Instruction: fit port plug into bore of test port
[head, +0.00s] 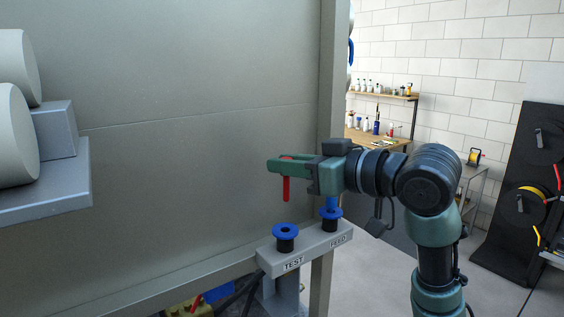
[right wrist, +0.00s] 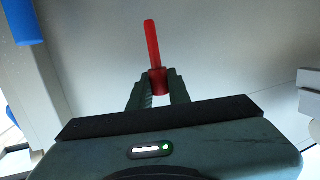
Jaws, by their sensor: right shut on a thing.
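The red port plug (head: 286,188) is a slim rod hanging upright from my right gripper (head: 284,163), whose fingers are shut on its upper end. In the right wrist view the plug (right wrist: 150,45) sticks out beyond the fingertips of the right gripper (right wrist: 158,88). The test port (head: 285,238) is a black body with a blue flanged top and a dark bore, on a grey bracket marked TEST. The plug's lower end hangs above the test port, apart from it. My left gripper is not in view.
The feed port (head: 331,222) stands right of the test port, with a blue piece (head: 332,202) rising from it beneath my right gripper. A large grey panel (head: 200,130) fills the left, with pale cylinders (head: 15,130) on a grey ledge. A workbench (head: 375,135) is far behind.

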